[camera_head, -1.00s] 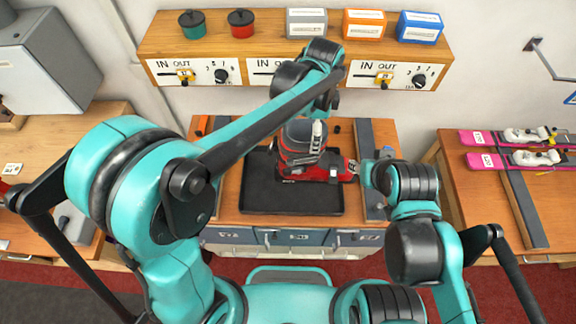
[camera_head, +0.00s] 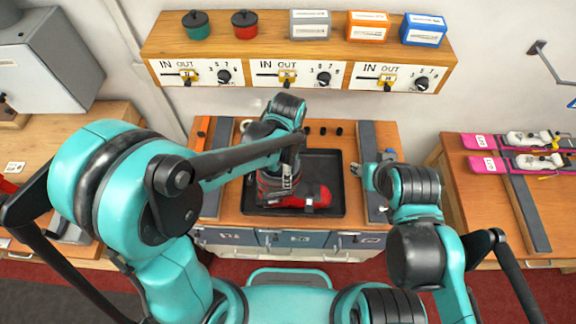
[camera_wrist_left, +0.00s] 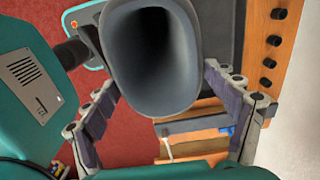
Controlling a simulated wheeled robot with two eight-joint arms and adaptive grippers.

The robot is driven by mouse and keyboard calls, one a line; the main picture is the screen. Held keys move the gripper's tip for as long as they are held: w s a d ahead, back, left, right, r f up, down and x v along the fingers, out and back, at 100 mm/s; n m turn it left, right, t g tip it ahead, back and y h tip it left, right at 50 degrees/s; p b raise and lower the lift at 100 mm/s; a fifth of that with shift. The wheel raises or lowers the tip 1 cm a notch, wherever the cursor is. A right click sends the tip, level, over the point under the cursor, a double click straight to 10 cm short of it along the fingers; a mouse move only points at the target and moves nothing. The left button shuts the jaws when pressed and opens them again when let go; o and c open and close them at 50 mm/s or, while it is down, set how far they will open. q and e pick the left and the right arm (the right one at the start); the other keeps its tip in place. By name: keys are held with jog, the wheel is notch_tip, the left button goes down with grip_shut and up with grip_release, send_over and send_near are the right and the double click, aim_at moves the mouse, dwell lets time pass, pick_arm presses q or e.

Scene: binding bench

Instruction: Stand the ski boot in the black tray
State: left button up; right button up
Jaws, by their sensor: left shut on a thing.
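The red and dark grey ski boot (camera_head: 310,196) is upright over the left front part of the black tray (camera_head: 328,168), toe to the right. I cannot tell if its sole touches the tray floor. My left gripper (camera_head: 282,152) is shut on the boot's upper shaft, mostly hidden behind my arm. In the left wrist view, its two fingers flank the hollow grey cuff of the boot (camera_wrist_left: 155,60). My right gripper (camera_head: 362,171) is just right of the tray, apart from the boot. Its fingers are too small to read.
Dark strips flank the tray on the bench; the right one (camera_head: 369,140) lies beneath my right gripper. A shelf (camera_head: 280,55) with pots, boxes and dial panels is behind. Pink skis (camera_head: 500,165) lie on the right-hand bench. The right half of the tray is bare.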

pick_arm(q)
jog(key=shift+f, duration=0.15)
jog(key=o, duration=1.7)
jog(key=shift+s, duration=0.1)
